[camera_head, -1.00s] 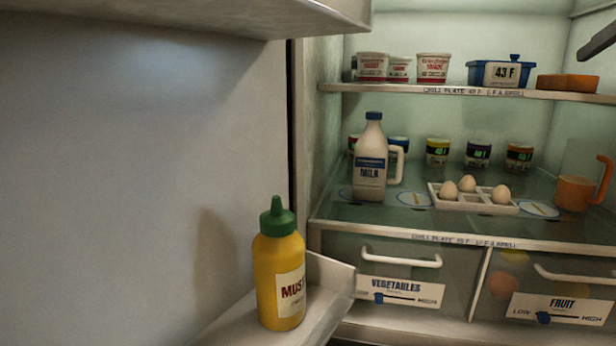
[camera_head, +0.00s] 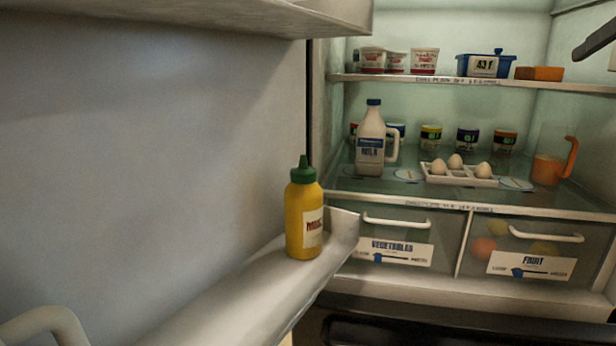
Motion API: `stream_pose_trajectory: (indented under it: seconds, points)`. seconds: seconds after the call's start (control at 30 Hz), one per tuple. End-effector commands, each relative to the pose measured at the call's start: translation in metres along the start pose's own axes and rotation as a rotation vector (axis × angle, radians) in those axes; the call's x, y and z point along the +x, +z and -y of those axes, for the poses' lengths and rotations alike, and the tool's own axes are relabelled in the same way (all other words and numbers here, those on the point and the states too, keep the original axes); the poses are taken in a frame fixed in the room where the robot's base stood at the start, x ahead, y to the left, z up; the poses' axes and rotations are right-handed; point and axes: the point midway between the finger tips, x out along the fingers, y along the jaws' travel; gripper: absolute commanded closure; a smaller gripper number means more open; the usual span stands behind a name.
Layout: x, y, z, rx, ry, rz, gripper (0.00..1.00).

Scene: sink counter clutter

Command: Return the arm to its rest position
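Part of my arm (camera_head: 598,40) shows as a dark shape at the upper right edge, in front of the fridge interior. Its end is cut off by the frame, so I cannot see whether my gripper holds anything or how its fingers stand. The fridge stands open. A yellow mustard bottle (camera_head: 304,222) with a green cap stands upright on the door shelf (camera_head: 225,295). A milk bottle (camera_head: 370,145) with a blue cap stands upright on the middle shelf.
An egg tray (camera_head: 460,180) with three eggs and an orange pitcher (camera_head: 548,170) stand on the middle shelf. The upper shelf (camera_head: 470,80) holds tubs and a blue box (camera_head: 486,66). Two closed drawers, vegetables (camera_head: 400,225) and fruit (camera_head: 545,264), lie below. A pale handle (camera_head: 45,320) shows lower left.

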Motion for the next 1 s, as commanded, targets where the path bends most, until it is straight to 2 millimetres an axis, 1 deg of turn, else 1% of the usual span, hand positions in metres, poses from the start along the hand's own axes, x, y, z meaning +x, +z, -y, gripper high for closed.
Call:
stream_pose_trajectory:
  seconds: [0.17,0.37,0.47,0.57,0.67,0.7,0.77,0.83,0.97,1.0]
  points:
    - [0.008,-0.015,-0.013,-0.092,0.022,-0.027,0.28]
    - [0.021,-0.041,-0.031,-0.240,0.058,-0.066,0.28]
    - [0.028,-0.058,-0.043,-0.341,0.083,-0.089,0.28]
    - [0.037,-0.080,-0.059,-0.470,0.121,-0.116,0.28]
    - [0.047,-0.111,-0.081,-0.647,0.177,-0.146,0.28]
    - [0.051,-0.126,-0.090,-0.729,0.204,-0.158,0.28]
    - [0.056,-0.148,-0.104,-0.856,0.247,-0.172,0.28]
    - [0.061,-0.174,-0.119,-1.006,0.298,-0.184,0.28]
    - [0.067,-0.225,-0.146,-1.288,0.404,-0.193,0.28]
    - [0.068,-0.240,-0.154,-1.376,0.439,-0.191,0.28]
